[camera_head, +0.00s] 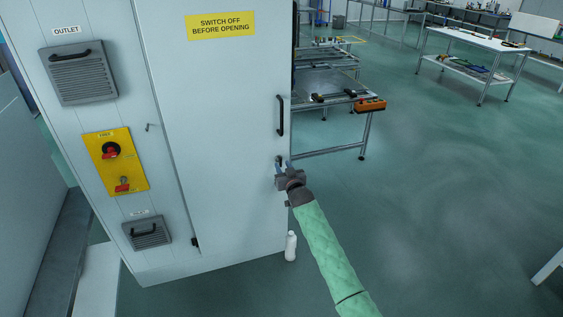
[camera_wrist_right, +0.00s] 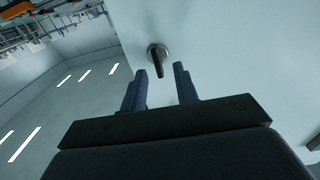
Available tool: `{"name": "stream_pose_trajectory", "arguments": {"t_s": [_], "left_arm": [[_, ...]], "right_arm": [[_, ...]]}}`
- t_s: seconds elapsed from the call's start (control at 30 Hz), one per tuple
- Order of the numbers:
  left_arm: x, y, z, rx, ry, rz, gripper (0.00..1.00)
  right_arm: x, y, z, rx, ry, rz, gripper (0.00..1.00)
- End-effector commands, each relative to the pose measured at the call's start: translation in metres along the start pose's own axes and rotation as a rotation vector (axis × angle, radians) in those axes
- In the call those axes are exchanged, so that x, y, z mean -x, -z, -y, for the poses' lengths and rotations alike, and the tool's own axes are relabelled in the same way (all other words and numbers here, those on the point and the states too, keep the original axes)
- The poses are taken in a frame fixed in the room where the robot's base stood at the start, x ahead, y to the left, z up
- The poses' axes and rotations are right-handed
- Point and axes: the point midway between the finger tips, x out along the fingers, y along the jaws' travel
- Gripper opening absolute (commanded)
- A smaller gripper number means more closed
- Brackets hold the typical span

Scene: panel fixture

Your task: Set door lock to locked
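The door lock (camera_head: 279,160) is a small dark knob low on the right edge of the grey cabinet door (camera_head: 225,130), below the black door handle (camera_head: 281,115). In the right wrist view the lock (camera_wrist_right: 157,56) shows a round base with a dark lever pointing down toward the gripper. My right gripper (camera_head: 281,167) is at the lock, in front of the door. In the right wrist view its two fingers (camera_wrist_right: 159,82) are apart, with the lever's end between them or just in front; contact cannot be told. My left gripper is not in view.
The cabinet carries a yellow switch panel (camera_head: 116,161) with red knobs, an outlet cover (camera_head: 79,75) and a lower vent cover (camera_head: 147,232). A white bottle (camera_head: 290,246) stands on the floor beside it.

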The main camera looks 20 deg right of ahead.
Motion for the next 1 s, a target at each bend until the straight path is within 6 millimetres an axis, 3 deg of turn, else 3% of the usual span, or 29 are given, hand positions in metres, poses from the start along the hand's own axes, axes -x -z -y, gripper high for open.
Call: {"name": "stream_pose_trajectory", "arguments": {"t_s": [0.23, 0.6, 0.77, 1.0], "left_arm": [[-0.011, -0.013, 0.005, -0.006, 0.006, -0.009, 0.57], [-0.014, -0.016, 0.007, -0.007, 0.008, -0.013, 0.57], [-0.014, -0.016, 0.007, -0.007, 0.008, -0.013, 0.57], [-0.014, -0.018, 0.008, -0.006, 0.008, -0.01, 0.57]], "right_arm": [[-0.023, 0.001, -0.001, 0.001, -0.001, 0.001, 0.3], [-0.027, 0.0, -0.001, 0.0, -0.001, 0.001, 0.3], [-0.027, 0.0, -0.001, 0.0, -0.001, 0.001, 0.01], [-0.027, 0.0, -0.001, -0.007, -0.001, 0.001, 0.0]]}}
